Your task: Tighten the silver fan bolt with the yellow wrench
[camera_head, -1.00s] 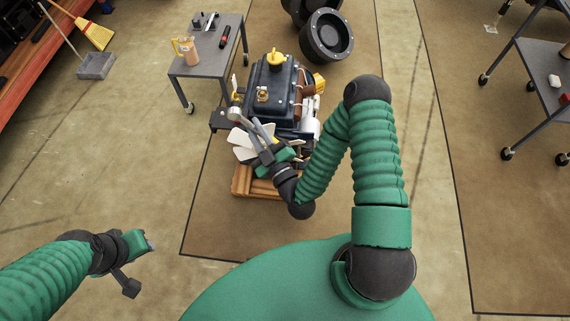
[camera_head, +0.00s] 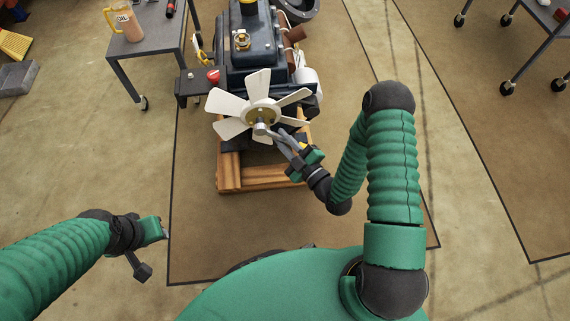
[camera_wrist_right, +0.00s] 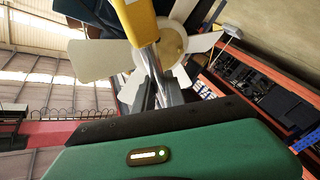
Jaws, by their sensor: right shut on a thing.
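The engine's white-bladed fan (camera_head: 227,103) faces me in the head view, with a gold hub. The silver fan bolt (camera_head: 261,128) shows as a small grey shape at the hub; I cannot separate it clearly from the wrench end. My right gripper (camera_head: 284,141) is shut on the yellow wrench just below and right of the hub. In the right wrist view the yellow wrench (camera_wrist_right: 137,20) crosses in front of the fan (camera_wrist_right: 98,60), held between the grey fingers; its far end is out of frame. My left gripper (camera_head: 158,230) is away at lower left, its finger gap unclear.
The dark engine (camera_head: 250,50) stands on a wooden pallet (camera_head: 232,178). A grey cart (camera_head: 150,45) with an oil jug (camera_head: 125,22) is at upper left. Another cart (camera_head: 530,30) is at upper right. The floor between the left arm and pallet is clear.

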